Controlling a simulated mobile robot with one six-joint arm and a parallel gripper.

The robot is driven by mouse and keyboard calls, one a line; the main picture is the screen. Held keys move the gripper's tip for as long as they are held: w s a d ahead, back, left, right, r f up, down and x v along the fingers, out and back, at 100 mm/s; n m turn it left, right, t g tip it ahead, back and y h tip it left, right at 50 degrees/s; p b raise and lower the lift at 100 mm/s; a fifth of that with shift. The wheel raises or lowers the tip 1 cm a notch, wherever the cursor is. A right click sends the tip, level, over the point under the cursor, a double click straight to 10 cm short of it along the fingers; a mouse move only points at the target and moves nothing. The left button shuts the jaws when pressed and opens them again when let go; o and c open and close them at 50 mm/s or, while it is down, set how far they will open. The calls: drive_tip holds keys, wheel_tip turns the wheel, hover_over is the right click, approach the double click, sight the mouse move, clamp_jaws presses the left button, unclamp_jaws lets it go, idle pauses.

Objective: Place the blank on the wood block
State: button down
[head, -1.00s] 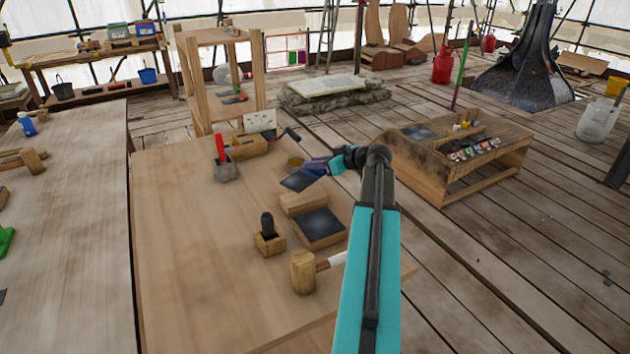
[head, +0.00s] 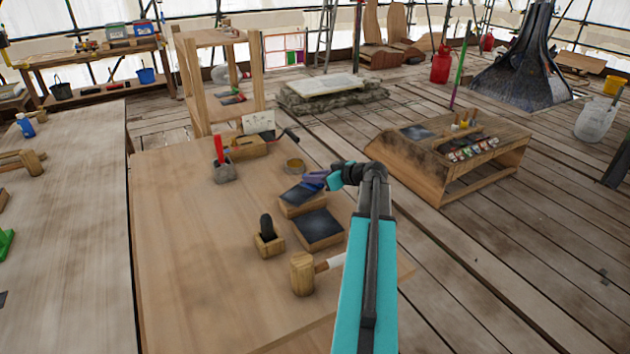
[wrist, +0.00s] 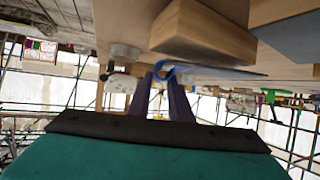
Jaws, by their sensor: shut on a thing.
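The blank is a thin dark slate plate (head: 298,195), seen almost edge-on as a blue-grey strip in the wrist view (wrist: 225,73). My gripper (head: 317,181) is shut on its edge, and its two fingers (wrist: 166,88) also show in the wrist view. The wood block (head: 303,210) is pale, low and rectangular, and appears close to the blank in the wrist view (wrist: 205,35). In the head view the blank lies over the block's top and hides most of it. I cannot tell whether they touch.
A second block with a dark slate top (head: 319,226) sits just in front. A wooden mallet (head: 303,273), a small holder with a dark-handled tool (head: 267,242), a round tin (head: 294,166) and a red-handled tool (head: 220,158) stand nearby. The table's left part is clear.

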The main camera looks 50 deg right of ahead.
drive_tip(key=shift+f, duration=0.8)
drive_tip(key=shift+f, duration=0.1)
drive_tip(key=c, duration=1.6)
unclamp_jaws()
drive_tip(key=shift+s, duration=0.1)
drive_tip(key=b+v, duration=0.2)
drive_tip(key=v, duration=1)
